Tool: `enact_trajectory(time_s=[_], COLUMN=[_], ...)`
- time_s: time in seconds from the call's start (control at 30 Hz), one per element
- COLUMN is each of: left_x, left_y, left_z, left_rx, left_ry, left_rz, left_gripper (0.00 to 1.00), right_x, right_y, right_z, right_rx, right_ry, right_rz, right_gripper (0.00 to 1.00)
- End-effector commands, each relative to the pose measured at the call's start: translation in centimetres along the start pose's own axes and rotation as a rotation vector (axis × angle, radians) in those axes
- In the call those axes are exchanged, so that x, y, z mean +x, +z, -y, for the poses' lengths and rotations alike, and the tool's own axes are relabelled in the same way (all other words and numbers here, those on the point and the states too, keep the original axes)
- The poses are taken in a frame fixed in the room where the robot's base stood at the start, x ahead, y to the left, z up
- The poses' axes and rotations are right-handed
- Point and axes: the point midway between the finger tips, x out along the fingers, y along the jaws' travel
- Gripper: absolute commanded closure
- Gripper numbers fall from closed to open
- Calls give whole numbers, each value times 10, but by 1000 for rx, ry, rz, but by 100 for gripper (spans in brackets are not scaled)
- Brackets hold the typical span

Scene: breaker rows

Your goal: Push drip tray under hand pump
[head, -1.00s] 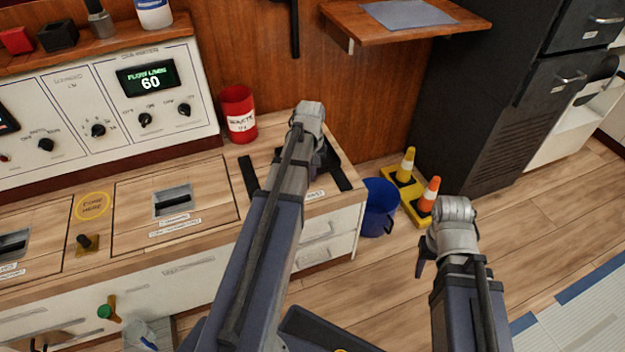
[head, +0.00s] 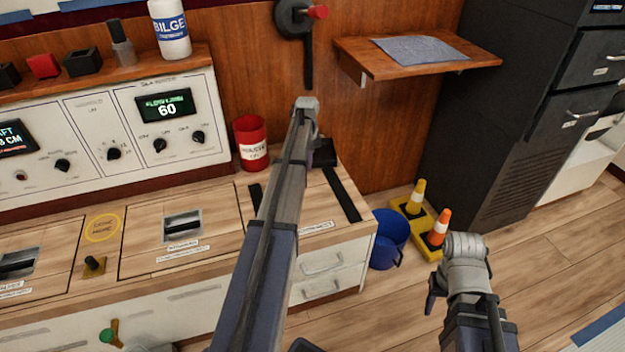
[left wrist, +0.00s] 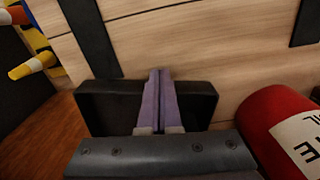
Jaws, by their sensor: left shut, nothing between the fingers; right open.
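The drip tray (head: 323,154) is a shallow black tray on the wooden counter, near the back wall at the far end of two dark strips. My arm hides part of it. It also shows in the left wrist view (left wrist: 198,100). My left gripper (left wrist: 160,72) is shut and empty, its fingers reaching across the tray; whether they touch it I cannot tell. The hand pump (head: 293,20) is on the wall above, dark with a red knob and a hanging black bar. My right gripper (head: 433,294) is open and empty over the floor.
A red labelled can (head: 250,138) stands left of the tray, close to my left gripper in the left wrist view. A wooden shelf (head: 415,55) juts out at upper right. A blue bucket (head: 386,240) and yellow-based cones (head: 432,232) stand on the floor right of the counter.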

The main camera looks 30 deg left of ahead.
Motion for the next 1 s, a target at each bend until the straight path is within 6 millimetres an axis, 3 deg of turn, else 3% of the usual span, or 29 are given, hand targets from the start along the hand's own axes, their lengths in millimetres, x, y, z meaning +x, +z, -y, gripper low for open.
enact_trajectory(time_s=[0.03,0.13,0.6,0.77,1.0], left_x=[0,0,0,0,-3], left_y=[-11,-16,-15,-5,26], left_z=[-1,0,0,1,4], left_rx=[-1,0,0,1,3], left_ry=[0,0,0,0,0], left_rz=[0,0,0,0,0], left_gripper=[100,100,100,100,100], right_x=[0,0,0,0,-3], right_y=[0,0,0,0,0], right_z=[0,0,0,0,0], right_rx=[0,0,0,0,0], right_ry=[0,0,0,0,0], right_rz=[0,0,0,0,0], right_gripper=[50,50,50,50,50])
